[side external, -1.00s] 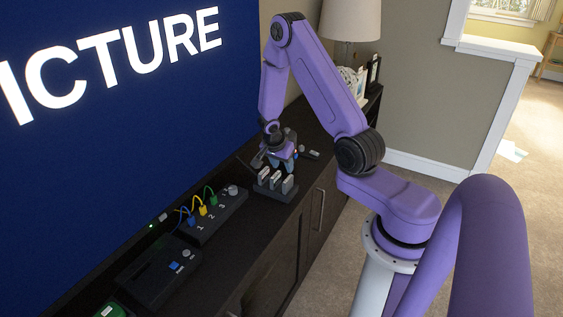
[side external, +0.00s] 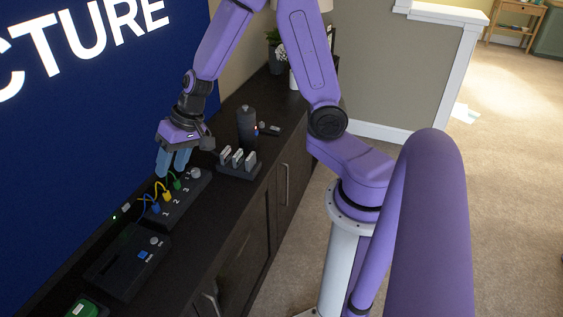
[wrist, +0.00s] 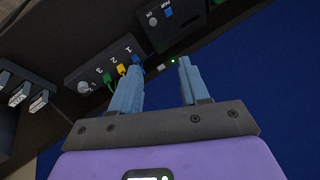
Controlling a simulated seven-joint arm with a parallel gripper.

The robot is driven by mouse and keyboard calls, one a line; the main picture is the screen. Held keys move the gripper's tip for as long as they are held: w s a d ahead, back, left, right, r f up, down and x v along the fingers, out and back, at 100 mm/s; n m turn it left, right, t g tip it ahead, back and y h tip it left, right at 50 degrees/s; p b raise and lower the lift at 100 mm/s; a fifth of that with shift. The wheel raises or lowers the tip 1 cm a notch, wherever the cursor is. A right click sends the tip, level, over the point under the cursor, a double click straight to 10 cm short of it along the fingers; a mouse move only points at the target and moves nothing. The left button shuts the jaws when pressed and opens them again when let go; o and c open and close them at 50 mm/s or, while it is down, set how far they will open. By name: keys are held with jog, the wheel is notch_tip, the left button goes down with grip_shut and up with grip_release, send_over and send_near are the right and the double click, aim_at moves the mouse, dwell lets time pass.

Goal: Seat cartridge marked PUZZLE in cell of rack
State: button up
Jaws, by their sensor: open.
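The low dark rack (side external: 238,173) stands on the sideboard in the side view. Three pale-faced cartridges (side external: 237,157) stand upright in it in a row. Their markings are too small to read, so I cannot tell which one says PUZZLE. The cartridges (wrist: 20,94) also show at the left edge of the wrist view, partly cut off. My gripper (side external: 173,165) is open and empty, fingers pointing down, left of the rack and above the numbered cable box. In the wrist view my gripper (wrist: 160,78) shows its two blue fingers apart with nothing between them.
The numbered box (side external: 185,203) has blue, yellow and green cables and a knob, close to my fingers. A dark cylinder (side external: 246,128) stands behind the rack. A black power box (side external: 130,260) and a green object (side external: 84,308) lie nearer. The sign wall (side external: 60,120) borders the left.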

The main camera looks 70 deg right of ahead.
jog(key=s+a+r+n+g, duration=0.25)
jog(key=s+n, duration=0.35)
jog(key=s, duration=0.4)
jog(key=s+a+r+n+g, duration=0.1)
jog(key=s+r+n+g, duration=0.3)
jog(key=s, duration=0.7)
jog(key=s+d+n+t+h, duration=0.2)
jog(key=s+d+n+h, duration=0.1)
jog(key=s+d+n, duration=0.2)
jog(key=shift+t, duration=0.35)
